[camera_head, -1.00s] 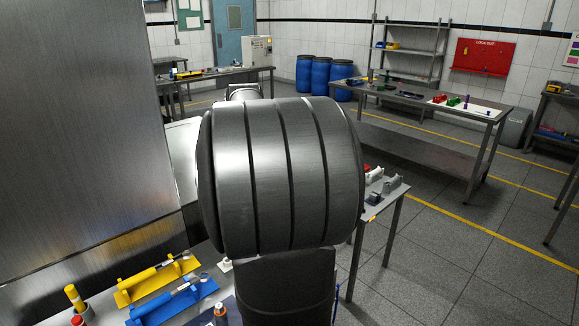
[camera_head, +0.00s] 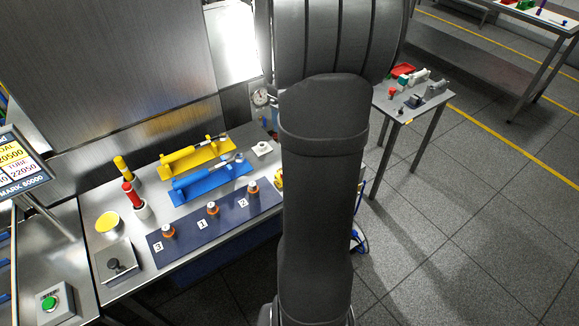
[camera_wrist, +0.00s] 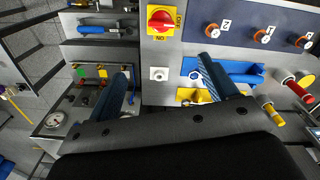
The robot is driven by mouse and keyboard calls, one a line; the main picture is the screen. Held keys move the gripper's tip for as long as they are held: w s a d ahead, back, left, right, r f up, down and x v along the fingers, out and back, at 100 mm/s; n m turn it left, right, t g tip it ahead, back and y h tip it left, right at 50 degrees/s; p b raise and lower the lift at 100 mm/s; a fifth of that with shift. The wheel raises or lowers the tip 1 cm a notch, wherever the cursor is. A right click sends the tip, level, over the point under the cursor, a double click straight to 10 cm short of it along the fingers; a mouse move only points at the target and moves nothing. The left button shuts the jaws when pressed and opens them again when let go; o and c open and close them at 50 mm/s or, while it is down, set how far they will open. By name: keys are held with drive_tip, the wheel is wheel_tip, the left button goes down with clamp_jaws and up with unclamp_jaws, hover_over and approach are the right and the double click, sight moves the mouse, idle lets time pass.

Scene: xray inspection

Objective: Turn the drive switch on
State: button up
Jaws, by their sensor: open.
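A red rotary knob (camera_wrist: 161,20) sits on a yellow plate with ON and OFF marks, at the top of the wrist view. Its handle lies roughly sideways, in line with the OFF mark; ON is at the plate's lower edge in the picture. In the head view only a yellow sliver of it (camera_head: 279,180) shows beside my arm. My gripper (camera_wrist: 163,66) is open and empty, its two blue fingers spread. The knob lies beyond the fingertips, between their lines and apart from them. My arm hides the gripper in the head view.
Near the knob are a blue mat (camera_head: 228,212) with numbered orange-based parts, a blue fixture (camera_head: 209,182), a yellow fixture (camera_head: 193,155) and a white socket (camera_head: 262,149). A black-knobbed box (camera_head: 118,262) and a green button (camera_head: 49,303) stand at lower left. A side table (camera_head: 419,100) stands right.

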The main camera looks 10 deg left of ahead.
drive_tip(key=f+m, duration=0.1)
drive_tip(key=f, duration=0.5)
drive_tip(key=f+m, duration=0.1)
drive_tip(key=f, duration=0.6)
drive_tip(key=f+m, duration=0.1)
drive_tip(key=f, duration=0.6)
drive_tip(key=shift+s+f+m, duration=0.1)
drive_tip(key=shift+s+m, duration=0.15)
drive_tip(key=shift+m, duration=0.15)
drive_tip(key=c, duration=1)
